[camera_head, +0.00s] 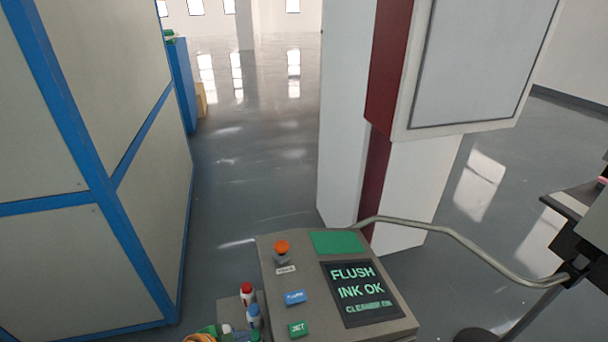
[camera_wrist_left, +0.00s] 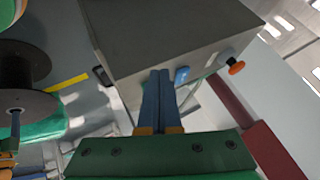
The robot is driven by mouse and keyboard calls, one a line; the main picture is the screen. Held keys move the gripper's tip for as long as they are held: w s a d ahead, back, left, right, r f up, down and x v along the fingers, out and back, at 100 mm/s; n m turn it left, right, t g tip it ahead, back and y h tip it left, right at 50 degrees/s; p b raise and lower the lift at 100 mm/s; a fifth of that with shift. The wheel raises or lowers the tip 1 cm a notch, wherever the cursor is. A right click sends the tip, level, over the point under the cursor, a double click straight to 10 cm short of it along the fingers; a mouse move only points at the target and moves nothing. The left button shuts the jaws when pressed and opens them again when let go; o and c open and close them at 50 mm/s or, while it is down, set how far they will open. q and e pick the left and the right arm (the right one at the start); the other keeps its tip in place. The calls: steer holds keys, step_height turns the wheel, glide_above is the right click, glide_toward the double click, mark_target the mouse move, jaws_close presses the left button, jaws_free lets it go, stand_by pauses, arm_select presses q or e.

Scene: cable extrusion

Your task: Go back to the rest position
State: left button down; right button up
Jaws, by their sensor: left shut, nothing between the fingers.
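My left gripper (camera_wrist_left: 160,76) shows in the left wrist view, with a green body and two blue fingers on orange bases. The fingers are shut against each other with nothing between them. They overlap the grey control console (camera_wrist_left: 170,35) in that view; I cannot tell whether they touch it. A green and yellow-orange piece at the bottom left edge there is too cut off to name surely. My right gripper is not in view.
Red-capped (camera_head: 247,293) and blue-capped (camera_head: 253,316) bottles stand left of the console. A blue-framed cabinet (camera_head: 150,190) fills the left; a white and dark red column (camera_head: 345,150) stands behind the console. A bent metal rail (camera_head: 450,236) runs right. The floor (camera_head: 255,170) between is clear.

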arm_select(q)
steer(key=s+a+f+n+g+y, duration=0.35)
steer(key=s+f+n, duration=0.45)
steer(key=s+f, duration=0.65)
steer(key=s+f+n+g, duration=0.1)
steer(key=s+f+n, duration=0.1)
steer(key=s, duration=0.6)
steer(key=s+f+n+g+y, duration=0.1)
steer(key=s+f+n, duration=0.1)
steer(key=s+f, duration=0.3)
steer(key=s, duration=0.4)
steer(key=shift+a+f, duration=0.3)
steer(key=shift+a, duration=0.05)
